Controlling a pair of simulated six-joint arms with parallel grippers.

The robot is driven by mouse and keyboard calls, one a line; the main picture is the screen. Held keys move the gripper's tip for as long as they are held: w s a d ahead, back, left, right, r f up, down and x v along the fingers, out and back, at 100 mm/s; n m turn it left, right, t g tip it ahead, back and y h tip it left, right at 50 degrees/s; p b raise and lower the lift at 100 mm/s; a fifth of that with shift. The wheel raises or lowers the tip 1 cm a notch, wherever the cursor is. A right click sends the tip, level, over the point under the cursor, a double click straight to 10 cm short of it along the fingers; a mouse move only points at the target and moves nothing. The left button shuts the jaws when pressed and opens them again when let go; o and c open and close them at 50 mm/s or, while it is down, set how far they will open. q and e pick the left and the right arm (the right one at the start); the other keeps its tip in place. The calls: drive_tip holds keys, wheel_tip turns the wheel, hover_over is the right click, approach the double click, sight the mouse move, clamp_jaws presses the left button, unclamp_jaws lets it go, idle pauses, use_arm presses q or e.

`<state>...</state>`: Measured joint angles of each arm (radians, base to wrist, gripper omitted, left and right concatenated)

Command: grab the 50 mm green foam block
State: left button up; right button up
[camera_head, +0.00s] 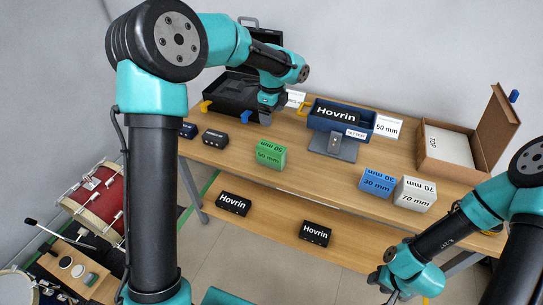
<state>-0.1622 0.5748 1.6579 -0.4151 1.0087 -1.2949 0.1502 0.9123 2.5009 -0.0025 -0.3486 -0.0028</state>
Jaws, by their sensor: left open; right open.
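The green foam block (270,154) marked 50 mm stands on the wooden table, left of the middle, in the head view. My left gripper (265,117) is open, just behind and above the green block, apart from it as far as I can tell; its fingertips are small and partly hidden. My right gripper (385,285) is open and empty at the lower right, in front of the table and far from the green block.
A blue 30 mm block (377,182) and a white 70 mm block (415,194) stand to the right. A blue bin (366,119) with a Hovrin box is behind. A black case (232,92) lies behind my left gripper. An open carton (430,158) stands far right.

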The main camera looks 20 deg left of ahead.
sight(271, 147)
use_arm(q)
drive_tip(key=shift+f, duration=0.1)
wheel_tip(271, 147, down, 12)
drive_tip(key=shift+f, duration=0.1)
idle(0.5)
drive_tip(key=shift+s+a+f, duration=0.1)
drive_tip(key=shift+f, duration=1.2)
drive_tip(key=shift+s+f, duration=0.1)
drive_tip(key=shift+f, duration=1.2)
drive_tip(key=c, duration=1)
drive_tip(key=shift+r, duration=0.1)
